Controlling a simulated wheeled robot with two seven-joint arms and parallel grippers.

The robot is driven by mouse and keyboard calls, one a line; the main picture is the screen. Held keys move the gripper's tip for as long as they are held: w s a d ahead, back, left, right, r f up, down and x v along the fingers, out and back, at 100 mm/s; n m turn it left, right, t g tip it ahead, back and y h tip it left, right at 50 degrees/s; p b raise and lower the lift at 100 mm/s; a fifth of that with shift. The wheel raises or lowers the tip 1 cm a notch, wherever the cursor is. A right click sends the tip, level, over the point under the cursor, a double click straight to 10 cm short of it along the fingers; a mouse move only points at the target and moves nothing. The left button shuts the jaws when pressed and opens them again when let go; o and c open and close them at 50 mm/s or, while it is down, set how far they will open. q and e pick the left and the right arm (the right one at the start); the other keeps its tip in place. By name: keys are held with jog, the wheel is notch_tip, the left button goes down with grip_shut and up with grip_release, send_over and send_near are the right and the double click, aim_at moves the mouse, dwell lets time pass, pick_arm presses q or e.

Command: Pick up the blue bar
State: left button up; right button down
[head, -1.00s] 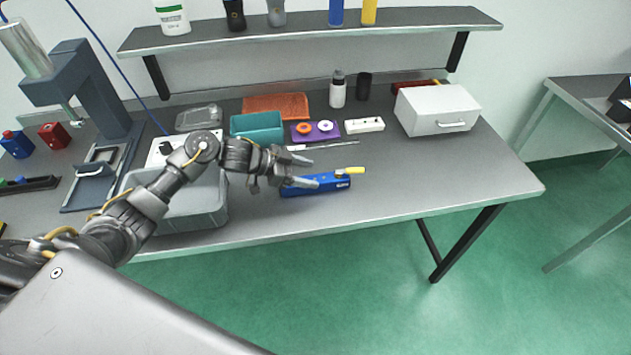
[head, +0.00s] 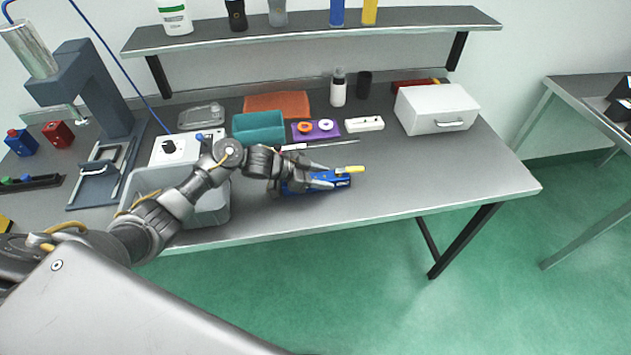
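The blue bar (head: 342,181) lies on the grey workbench near its front middle, in the head view. A small yellow piece (head: 350,169) shows at its back right edge; I cannot tell whether it is joined to the bar. My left gripper (head: 327,176) reaches in from the left over the bar, its two fingers apart and pointing right. The fingers and palm hide much of the bar's left and middle. I cannot tell whether the fingers touch it. My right gripper is out of view.
A grey bin (head: 208,213) stands left of the bar, under my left arm. Behind are a teal tray (head: 258,128), a purple holder (head: 316,131), a white power strip (head: 364,124) and a white box (head: 437,110). The bench (head: 430,180) right of the bar is clear.

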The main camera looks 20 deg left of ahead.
pick_arm(q)
jog(key=c, duration=0.8)
jog(key=shift+c, duration=0.2)
jog(key=shift+r, duration=0.2)
jog(key=shift+r, duration=0.2)
notch_tip(320, 180, up, 3)
jog(key=shift+s+d+f+b, duration=0.1)
jog(key=shift+b, duration=0.65)
jog(key=s+d+r, duration=0.6)
jog(key=s+r, duration=0.3)
jog(key=s, duration=0.3)
jog(key=shift+d+r+b, duration=0.25)
jog(key=shift+b, duration=0.05)
